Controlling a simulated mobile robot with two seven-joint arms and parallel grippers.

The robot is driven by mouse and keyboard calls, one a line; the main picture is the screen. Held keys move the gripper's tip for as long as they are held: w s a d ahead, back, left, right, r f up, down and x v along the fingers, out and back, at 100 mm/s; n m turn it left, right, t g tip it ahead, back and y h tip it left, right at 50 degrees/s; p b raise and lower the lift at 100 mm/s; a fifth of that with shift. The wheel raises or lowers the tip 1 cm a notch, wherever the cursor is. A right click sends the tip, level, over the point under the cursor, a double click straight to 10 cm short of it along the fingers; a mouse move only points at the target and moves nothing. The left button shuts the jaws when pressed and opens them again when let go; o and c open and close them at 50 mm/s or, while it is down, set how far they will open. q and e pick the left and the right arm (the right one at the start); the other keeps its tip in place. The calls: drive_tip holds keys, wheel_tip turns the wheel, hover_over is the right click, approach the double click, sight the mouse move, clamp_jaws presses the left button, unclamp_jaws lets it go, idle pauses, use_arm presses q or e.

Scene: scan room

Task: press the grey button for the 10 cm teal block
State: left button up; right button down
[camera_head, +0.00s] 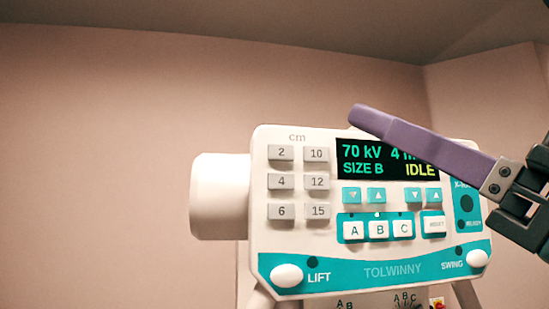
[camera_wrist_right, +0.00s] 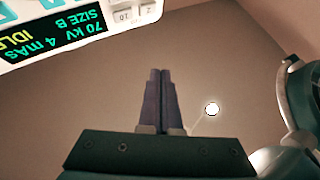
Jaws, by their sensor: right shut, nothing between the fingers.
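The control panel (camera_head: 376,250) is white and teal. Its grey cm buttons stand in two columns at the left of the face. The grey 10 button (camera_head: 316,154) is at the top of the right column and is uncovered. My right gripper (camera_head: 358,114) is shut and empty, its purple fingers crossing the panel's upper right. Its tips are right of and above the 10 button in the picture, apart from it. In the wrist view the shut fingers (camera_wrist_right: 160,72) point at bare wall, with the panel at the upper left. No teal block shows. My left gripper is out of view.
The display (camera_head: 362,162) reads 70 kV, SIZE B and IDLE; my fingers hide part of it. Beside the 10 button are the 2 button (camera_head: 281,153) and, below, the 12 button (camera_head: 317,182). White LIFT (camera_head: 286,275) and SWING (camera_head: 477,258) knobs stick out below.

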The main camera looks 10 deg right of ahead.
sight(316, 154)
drive_tip(key=shift+w, duration=0.15)
drive_tip(key=shift+w+a+b, duration=0.2)
drive_tip(key=shift+w+b, duration=0.35)
drive_tip(key=shift+w, duration=3.75)
drive_tip(key=shift+w, duration=0.1)
drive_tip(key=shift+w+f+b, duration=0.1)
drive_tip(key=shift+w+b, duration=0.15)
drive_tip(key=shift+b, duration=0.1)
